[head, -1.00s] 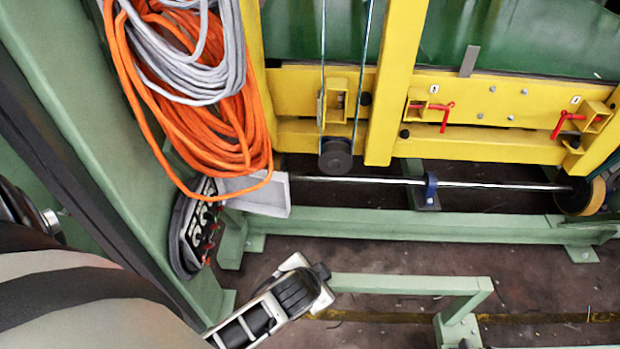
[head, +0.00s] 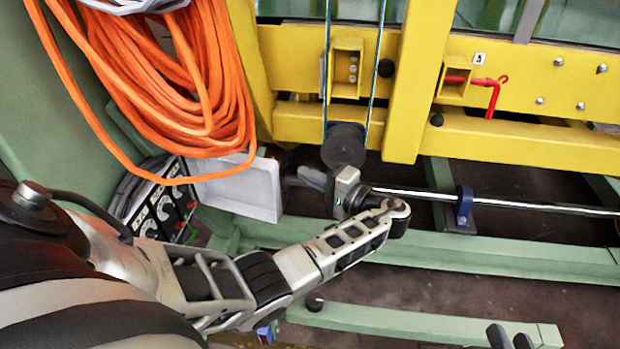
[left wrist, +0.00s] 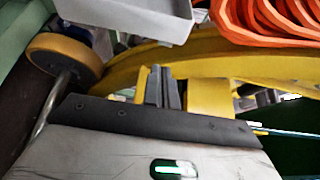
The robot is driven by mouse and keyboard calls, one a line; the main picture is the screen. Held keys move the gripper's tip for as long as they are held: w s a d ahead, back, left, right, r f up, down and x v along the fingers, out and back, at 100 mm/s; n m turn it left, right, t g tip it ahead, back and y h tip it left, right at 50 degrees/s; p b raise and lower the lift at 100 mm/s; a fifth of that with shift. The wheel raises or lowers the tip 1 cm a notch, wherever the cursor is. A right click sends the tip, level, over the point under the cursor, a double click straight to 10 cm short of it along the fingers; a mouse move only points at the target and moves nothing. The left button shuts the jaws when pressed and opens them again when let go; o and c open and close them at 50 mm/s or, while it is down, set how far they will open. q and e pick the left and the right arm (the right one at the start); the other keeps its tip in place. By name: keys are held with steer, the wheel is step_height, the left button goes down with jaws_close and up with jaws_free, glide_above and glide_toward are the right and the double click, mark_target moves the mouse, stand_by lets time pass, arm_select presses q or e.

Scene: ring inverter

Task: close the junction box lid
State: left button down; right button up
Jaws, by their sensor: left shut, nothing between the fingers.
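The junction box (head: 165,205) is at the left in the head view, with its dark inside and rows of terminals showing. Its pale grey lid (head: 245,188) stands open on the box's right side; orange cable hangs over its upper edge. In the left wrist view the lid (left wrist: 130,14) shows at the top. My left gripper (head: 308,177) is shut and empty, just right of the lid, with its fingers pointing left toward it and a gap between. Its fingers also show in the left wrist view (left wrist: 162,88).
Orange cable coils (head: 170,80) hang above the box and lid. A yellow frame (head: 420,90) with a dark pulley (head: 343,146) is behind my left gripper. A steel shaft (head: 540,206) and green beams (head: 450,250) run to the right.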

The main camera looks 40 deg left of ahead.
arm_select(q)
steer(key=a, duration=0.7)
steer(key=shift+a+b, duration=0.2)
steer(key=shift+b, duration=0.25)
steer(key=shift+s+d, duration=0.1)
steer(key=shift+d, duration=0.05)
